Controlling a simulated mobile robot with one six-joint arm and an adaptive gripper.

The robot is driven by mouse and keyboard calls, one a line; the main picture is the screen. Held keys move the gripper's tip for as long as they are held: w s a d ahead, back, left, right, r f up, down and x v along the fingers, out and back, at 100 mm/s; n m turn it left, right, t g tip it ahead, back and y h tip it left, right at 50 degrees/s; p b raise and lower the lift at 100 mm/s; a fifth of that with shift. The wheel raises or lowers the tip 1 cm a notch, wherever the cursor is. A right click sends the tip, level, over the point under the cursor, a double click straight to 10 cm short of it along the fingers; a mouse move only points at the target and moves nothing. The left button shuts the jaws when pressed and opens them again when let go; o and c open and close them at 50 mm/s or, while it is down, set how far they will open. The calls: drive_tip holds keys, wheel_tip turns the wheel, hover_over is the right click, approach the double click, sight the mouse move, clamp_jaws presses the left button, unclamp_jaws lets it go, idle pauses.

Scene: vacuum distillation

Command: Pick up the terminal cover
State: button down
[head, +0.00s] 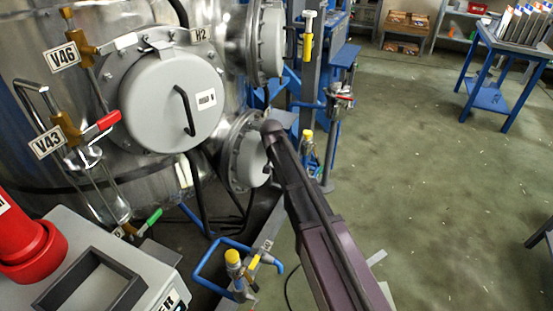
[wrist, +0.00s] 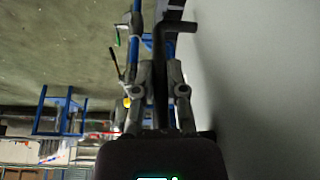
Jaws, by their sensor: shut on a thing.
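My gripper (wrist: 160,75) is shut on a dark bar-shaped handle (wrist: 161,40) in the wrist view, with one finger on each side of it. The handle's far end bends right toward a smooth grey surface (wrist: 250,80) that fills the right side. In the head view my arm reaches to a lower round grey cover (head: 248,153) on the steel vessel and hides part of it. My gripper's fingers are hidden there. No label shows which part is the terminal cover.
A larger round hatch (head: 165,100) marked H2 is at upper left, beside valves V46 (head: 78,42) and V43 (head: 67,128). A blue table (head: 503,65) stands at far right; the green floor between is mostly clear.

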drive_tip(key=shift+r+p, duration=1.4)
drive_tip(key=shift+r, duration=0.2)
drive_tip(key=s+d, duration=0.3)
drive_tip(key=d, duration=0.5)
drive_tip(key=s+d, duration=0.3)
drive_tip(key=d, duration=0.6)
drive_tip(key=shift+f, duration=0.2)
drive_tip(key=shift+s+r, duration=0.1)
wheel_tip(320, 180, up, 19)
drive_tip(key=p, duration=1.8)
drive_tip(key=shift+p, duration=0.35)
